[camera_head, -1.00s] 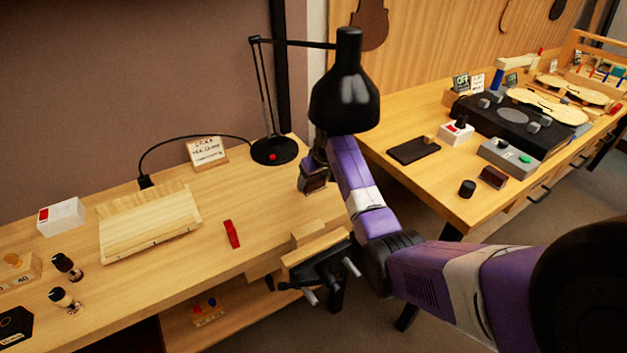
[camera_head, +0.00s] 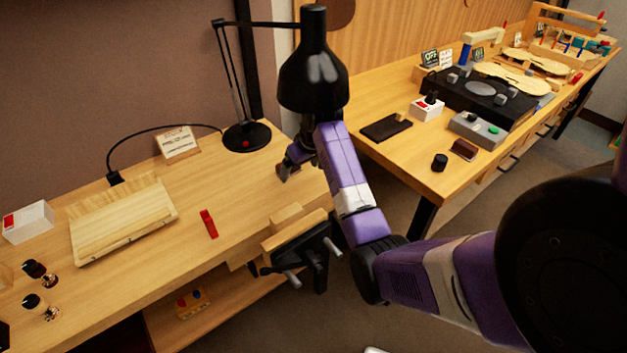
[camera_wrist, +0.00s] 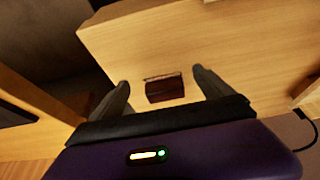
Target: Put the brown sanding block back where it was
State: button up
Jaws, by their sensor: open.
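A dark red-brown block (camera_wrist: 165,89) lies on the pale wooden bench top in the wrist view, between my fingers with gaps on both sides. A thin light strip shows along its far edge. My gripper (camera_wrist: 160,79) is open, with its fingertips apart. In the head view my gripper (camera_head: 293,162) is low over the right end of the left bench, beside the lamp base. The block (camera_head: 283,173) is small and partly covered by the gripper there. A similar brown block (camera_head: 465,149) lies on the right bench; I cannot tell which one is the sanding block.
The black lamp (camera_head: 313,75) hangs close above my arm. A vise (camera_head: 297,240) juts from the bench front. A red clamp-like piece (camera_head: 209,223) and a slatted wooden board (camera_head: 123,220) lie to the left. A black knob (camera_head: 439,162) stands on the right bench.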

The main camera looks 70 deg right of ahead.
jog(key=s+a, duration=0.1)
jog(key=s, duration=0.1)
jog(key=s+a, duration=0.2)
jog(key=s, duration=0.1)
jog(key=shift+s+a, duration=0.25)
jog(key=shift+s, duration=0.05)
jog(key=shift+s, duration=0.15)
